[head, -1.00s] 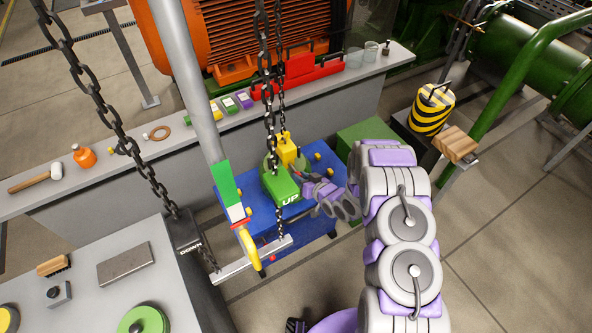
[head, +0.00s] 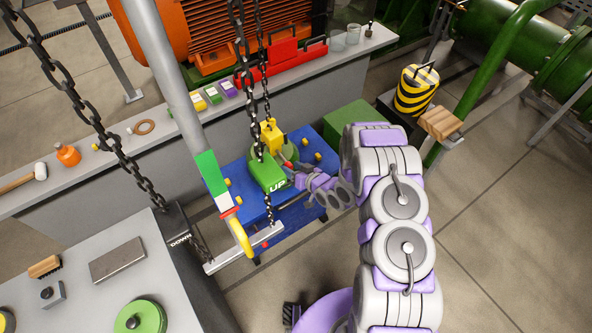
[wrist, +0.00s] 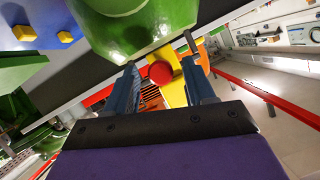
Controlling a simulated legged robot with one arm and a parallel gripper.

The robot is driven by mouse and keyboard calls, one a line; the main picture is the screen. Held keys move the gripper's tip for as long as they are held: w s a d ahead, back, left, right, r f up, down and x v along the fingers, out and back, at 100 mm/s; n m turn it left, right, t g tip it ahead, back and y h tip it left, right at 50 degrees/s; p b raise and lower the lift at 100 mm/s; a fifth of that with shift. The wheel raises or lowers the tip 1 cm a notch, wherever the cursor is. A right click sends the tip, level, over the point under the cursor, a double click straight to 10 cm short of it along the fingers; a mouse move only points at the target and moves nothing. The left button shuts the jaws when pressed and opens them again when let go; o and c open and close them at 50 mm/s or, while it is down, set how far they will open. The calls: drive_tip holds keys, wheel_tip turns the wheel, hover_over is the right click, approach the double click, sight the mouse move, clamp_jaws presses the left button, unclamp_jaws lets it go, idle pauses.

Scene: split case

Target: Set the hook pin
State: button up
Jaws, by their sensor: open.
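My gripper (wrist: 163,90) is open, with its two blue-grey fingers on either side of a round red end (wrist: 160,72), perhaps the hook pin's. I cannot tell whether they touch it. A yellow piece (wrist: 178,88) shows just behind the red end. In the head view my gripper (head: 294,169) is at the right side of the green block marked UP (head: 268,175), below the yellow hook block (head: 272,134). A chain (head: 245,80) hangs down to this spot. The pin's shaft is hidden.
The blue case (head: 235,181) stands under the green block. A grey pole with a yellow handle (head: 240,236) and a metal bar (head: 245,248) are in front. Hanging chains (head: 75,100) cross the left. A grey bench (head: 60,230) and a striped weight (head: 416,90) flank the area.

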drive_tip(key=p+v, duration=0.1)
drive_tip(key=v, duration=1.6)
drive_tip(key=shift+d+p, duration=0.2)
drive_tip(key=shift+p, duration=0.1)
